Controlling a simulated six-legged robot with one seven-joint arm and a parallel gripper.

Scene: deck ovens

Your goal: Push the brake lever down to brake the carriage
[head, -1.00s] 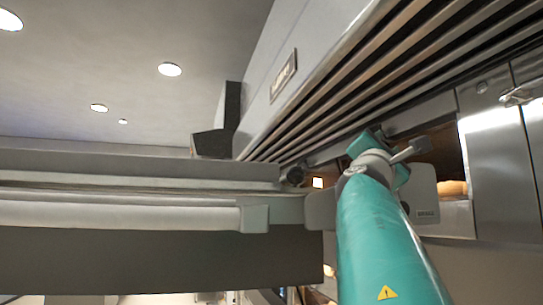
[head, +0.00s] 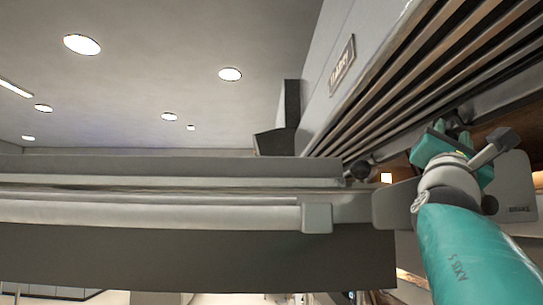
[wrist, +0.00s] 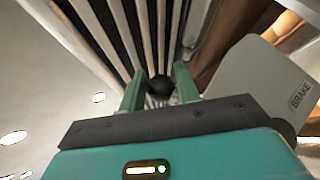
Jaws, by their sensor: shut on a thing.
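My gripper (head: 452,142) is at the right in the head view, in front of the oven's slatted panel and just above the grey plate (head: 520,185). In the wrist view the plate (wrist: 262,82) carries the word BRAKE. There a round black knob (wrist: 160,87) sits between the two green fingers of my gripper (wrist: 159,85), which are shut on it. I take it for the brake lever's knob. The lever's shaft is hidden, so its angle cannot be told. The carriage (head: 160,215) is the long grey beam on the left.
A second dark round knob (head: 361,170) stands at the carriage's right end, left of my gripper. The slatted oven front (head: 420,75) rises close behind the gripper. Open room lies under the ceiling at upper left.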

